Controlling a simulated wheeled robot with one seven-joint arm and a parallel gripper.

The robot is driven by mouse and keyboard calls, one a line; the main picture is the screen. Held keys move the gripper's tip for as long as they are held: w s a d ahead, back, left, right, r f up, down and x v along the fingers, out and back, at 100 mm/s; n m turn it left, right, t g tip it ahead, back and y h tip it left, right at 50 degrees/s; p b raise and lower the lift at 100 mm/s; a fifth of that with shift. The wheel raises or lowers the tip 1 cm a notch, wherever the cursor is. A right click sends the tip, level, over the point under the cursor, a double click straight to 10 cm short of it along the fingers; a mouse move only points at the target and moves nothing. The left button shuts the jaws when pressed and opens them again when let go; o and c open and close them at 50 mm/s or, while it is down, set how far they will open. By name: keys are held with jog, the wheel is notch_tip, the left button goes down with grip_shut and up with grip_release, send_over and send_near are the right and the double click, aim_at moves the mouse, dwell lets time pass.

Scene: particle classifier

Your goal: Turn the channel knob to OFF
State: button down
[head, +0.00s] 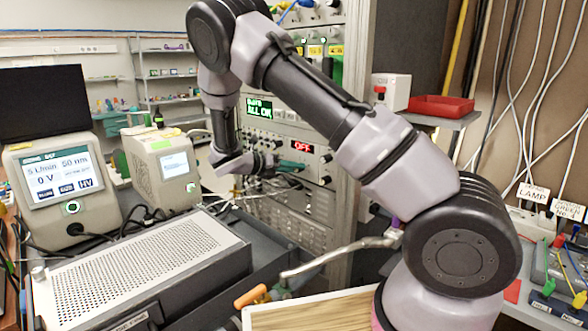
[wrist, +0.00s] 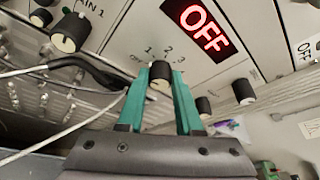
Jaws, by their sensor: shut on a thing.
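The channel knob (wrist: 160,76) is a small round knob with a pale face and dark sides on a light panel. The marks OFF, 1, 2 and 3 are printed around it; I cannot tell which one it points to. My gripper (wrist: 161,70) has its two teal fingers on either side of the knob, shut on it. In the head view my gripper (head: 299,166) reaches the rack panel just below the red OFF display (head: 302,147) and hides the knob. The display also shows in the wrist view (wrist: 206,30).
Other knobs (wrist: 70,33) (wrist: 243,91) sit on both sides of my fingers. Black and white cables (wrist: 95,70) hang close at the left. A perforated metal box (head: 140,265) and a tan instrument (head: 160,170) stand at the left.

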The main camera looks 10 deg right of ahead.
jog(key=shift+f+n+g+h, duration=0.1)
jog(key=shift+n+g+h, duration=0.25)
jog(key=shift+n, duration=0.45)
jog(key=c, duration=0.6)
grip_release()
jog(key=shift+a, duration=0.1)
jog(key=v, duration=1)
jog(key=shift+a, duration=0.35)
jog(key=shift+a, duration=0.1)
